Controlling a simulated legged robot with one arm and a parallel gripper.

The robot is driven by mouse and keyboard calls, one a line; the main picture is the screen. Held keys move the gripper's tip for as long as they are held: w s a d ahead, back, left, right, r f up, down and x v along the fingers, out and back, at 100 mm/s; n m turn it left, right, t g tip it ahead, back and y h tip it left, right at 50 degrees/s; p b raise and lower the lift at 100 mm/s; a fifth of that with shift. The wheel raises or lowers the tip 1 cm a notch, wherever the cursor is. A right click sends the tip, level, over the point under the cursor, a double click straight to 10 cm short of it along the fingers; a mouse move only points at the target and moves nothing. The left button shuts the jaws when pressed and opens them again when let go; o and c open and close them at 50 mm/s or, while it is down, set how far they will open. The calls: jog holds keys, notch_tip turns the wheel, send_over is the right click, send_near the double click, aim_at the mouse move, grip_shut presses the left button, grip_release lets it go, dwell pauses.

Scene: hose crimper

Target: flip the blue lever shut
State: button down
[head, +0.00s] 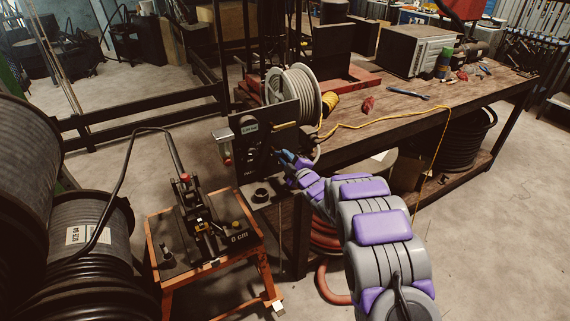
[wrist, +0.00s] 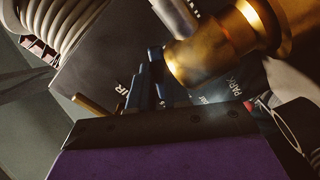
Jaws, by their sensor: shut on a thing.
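The blue lever (wrist: 157,76) shows in the wrist view as a dark blue piece beside a brass fitting (wrist: 215,50), in front of a dark panel lettered "AIR" and "PARK". My gripper (wrist: 148,92) reaches up to it from below and is shut on it; the purple and black gripper body hides much of the hold. In the head view my gripper (head: 281,158) is at the lower right part of the upright dark panel (head: 262,128). A small blue part shows at its tip there, and I cannot make out the lever's exact angle.
A wooden workbench (head: 400,100) with a hose reel (head: 296,88) and yellow cord stands behind and right of the panel. An orange-framed stand (head: 208,253) with a black tool is at left front. Large cable drums (head: 90,235) fill the far left. Floor at right is clear.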

jog(key=shift+r+n+b, duration=0.25)
jog(key=shift+n, duration=1.2)
jog(key=shift+r+n+b, duration=0.2)
jog(key=shift+n, duration=1.25)
jog(key=c, duration=1.4)
grip_release()
jog(key=o, duration=0.3)
jog(key=shift+r, duration=0.2)
jog(key=shift+d, duration=0.1)
jog(key=p+v, duration=0.3)
jog(key=v, duration=1.4)
jog(key=shift+s, duration=0.1)
